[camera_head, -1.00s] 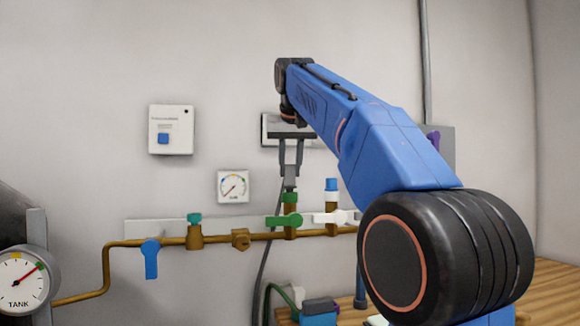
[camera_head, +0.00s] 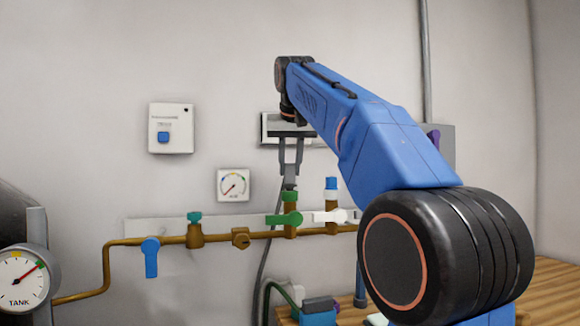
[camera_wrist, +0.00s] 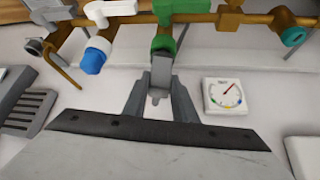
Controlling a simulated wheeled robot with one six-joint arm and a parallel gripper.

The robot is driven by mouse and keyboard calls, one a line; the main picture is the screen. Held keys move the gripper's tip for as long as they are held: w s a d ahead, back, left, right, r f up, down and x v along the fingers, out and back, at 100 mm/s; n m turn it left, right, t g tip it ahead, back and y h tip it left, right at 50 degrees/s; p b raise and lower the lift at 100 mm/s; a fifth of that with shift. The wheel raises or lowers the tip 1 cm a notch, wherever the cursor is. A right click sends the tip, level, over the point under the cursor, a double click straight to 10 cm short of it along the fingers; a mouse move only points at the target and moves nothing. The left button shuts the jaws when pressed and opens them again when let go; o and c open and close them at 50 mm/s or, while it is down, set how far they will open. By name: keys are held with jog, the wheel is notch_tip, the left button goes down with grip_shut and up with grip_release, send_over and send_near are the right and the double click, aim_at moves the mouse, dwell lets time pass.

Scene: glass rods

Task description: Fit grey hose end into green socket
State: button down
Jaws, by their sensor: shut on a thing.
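My gripper (camera_head: 290,168) points down and is shut on the grey hose end (camera_head: 289,184), seen edge-on in the head view. The green socket (camera_head: 290,198) is on a brass stub directly below, with a green lever beside it. The hose end is upright over the socket and their edges meet in the picture; I cannot tell how far it is inside. In the wrist view, the grey hose end (camera_wrist: 161,70) sits between the fingers (camera_wrist: 159,86), in line with the green socket (camera_wrist: 163,45). The dark hose (camera_head: 266,262) hangs down behind the pipe.
A blue-capped stub (camera_head: 331,185) with a white lever stands just right of the socket. A teal-capped stub (camera_head: 194,218) and a blue lever (camera_head: 151,258) are farther left on the brass pipe (camera_head: 220,240). A small gauge (camera_head: 233,185) hangs on the wall nearby.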

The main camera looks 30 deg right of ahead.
jog(key=shift+f, duration=0.55)
jog(key=c, duration=1.7)
grip_release()
jog(key=v, duration=1.1)
